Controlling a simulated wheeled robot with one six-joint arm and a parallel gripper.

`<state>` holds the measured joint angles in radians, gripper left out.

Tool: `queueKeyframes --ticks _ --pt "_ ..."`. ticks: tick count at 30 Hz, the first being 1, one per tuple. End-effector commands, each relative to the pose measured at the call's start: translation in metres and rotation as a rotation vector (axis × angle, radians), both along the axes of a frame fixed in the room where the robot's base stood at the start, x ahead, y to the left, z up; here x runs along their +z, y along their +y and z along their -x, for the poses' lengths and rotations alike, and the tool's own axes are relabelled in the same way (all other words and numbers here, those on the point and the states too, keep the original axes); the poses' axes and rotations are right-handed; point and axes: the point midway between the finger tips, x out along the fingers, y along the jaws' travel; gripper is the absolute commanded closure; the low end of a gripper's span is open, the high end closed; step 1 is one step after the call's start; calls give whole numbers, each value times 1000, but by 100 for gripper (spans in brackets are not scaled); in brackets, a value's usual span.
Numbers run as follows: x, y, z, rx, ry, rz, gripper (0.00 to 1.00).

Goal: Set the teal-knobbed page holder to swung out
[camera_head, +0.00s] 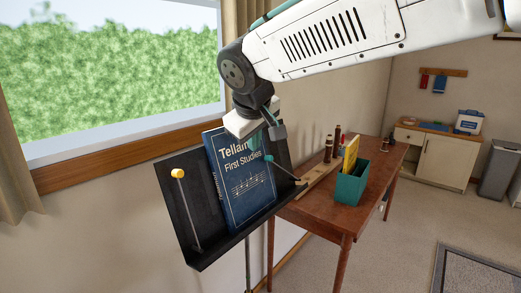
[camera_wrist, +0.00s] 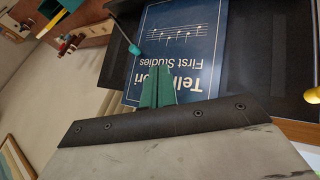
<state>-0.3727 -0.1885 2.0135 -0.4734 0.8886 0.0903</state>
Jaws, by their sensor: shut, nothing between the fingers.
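The teal-knobbed page holder has its teal knob (camera_head: 268,158) at the right edge of the blue book (camera_head: 243,190). Its thin rod slants down right from the knob to the lower right side of the black music stand (camera_head: 188,232). In the wrist view the teal knob (camera_wrist: 135,50) shows by the book's left edge, its rod running up left. My gripper (camera_head: 273,127) is above the upper right of the book, near the knob. In the wrist view my gripper (camera_wrist: 157,78) has its teal fingers together and empty, in front of the book, apart from the knob in the picture.
The yellow-knobbed page holder (camera_head: 178,173) stands upright at the stand's left. A window sill (camera_head: 120,157) runs behind the stand. Floor is open at right.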

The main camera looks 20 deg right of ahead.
Motion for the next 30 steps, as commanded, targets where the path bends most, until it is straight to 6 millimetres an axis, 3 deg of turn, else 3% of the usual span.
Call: queueKeyframes --ticks 14,21,30 --pt "-79 -17 -49 -2 6 1 100" --pt "-77 -43 -68 -3 1 -1 100" --pt "-75 -49 -73 0 0 0 100"
